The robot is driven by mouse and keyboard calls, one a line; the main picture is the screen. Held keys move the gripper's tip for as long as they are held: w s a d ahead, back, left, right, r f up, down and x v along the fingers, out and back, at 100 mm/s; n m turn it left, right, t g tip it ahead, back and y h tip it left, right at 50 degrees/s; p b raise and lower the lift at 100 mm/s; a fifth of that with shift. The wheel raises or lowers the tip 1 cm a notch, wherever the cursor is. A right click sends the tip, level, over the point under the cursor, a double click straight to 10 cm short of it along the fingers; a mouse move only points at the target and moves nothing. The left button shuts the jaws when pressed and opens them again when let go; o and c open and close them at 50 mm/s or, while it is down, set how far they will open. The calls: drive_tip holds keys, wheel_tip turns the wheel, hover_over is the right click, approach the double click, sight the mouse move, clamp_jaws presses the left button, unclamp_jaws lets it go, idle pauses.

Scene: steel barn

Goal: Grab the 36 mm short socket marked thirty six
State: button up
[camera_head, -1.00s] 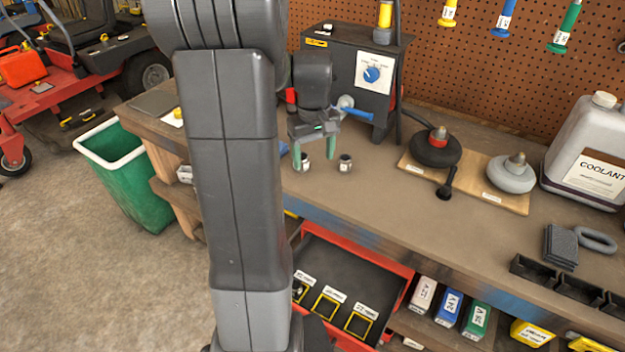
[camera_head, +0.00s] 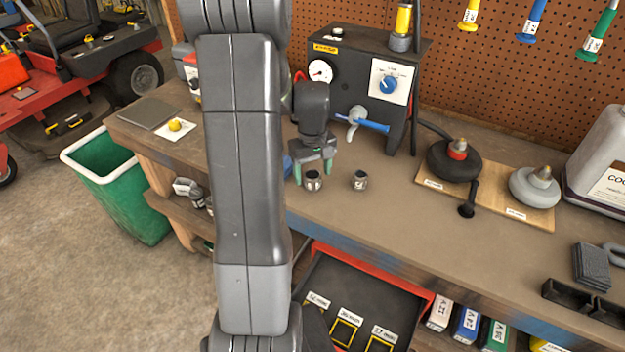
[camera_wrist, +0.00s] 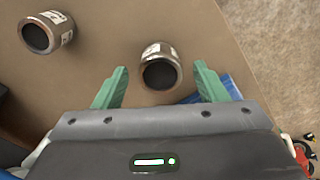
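Two short metal sockets with white labels stand on the workbench. The left socket (camera_head: 313,183) is under my gripper (camera_head: 313,171); the right socket (camera_head: 360,181) stands a short way to its right. I cannot read either label surely, so I cannot tell which is marked thirty six. My gripper is open, its green fingers pointing down. In the wrist view one socket (camera_wrist: 160,68) appears between the fingertips (camera_wrist: 161,68), with a gap on each side. The other socket (camera_wrist: 46,33) is at upper left, clear of the fingers. The height gap to the fingertips is unclear.
Behind my gripper stands a dark machine (camera_head: 355,80) with a gauge and blue handle. A wooden board (camera_head: 480,200) with black and grey round parts lies to the right. An open red drawer (camera_head: 340,262) with yellow-framed, labelled slots is below the bench (camera_head: 400,215).

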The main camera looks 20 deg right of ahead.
drive_tip(key=c, duration=1.1)
drive_tip(key=shift+r, duration=0.1)
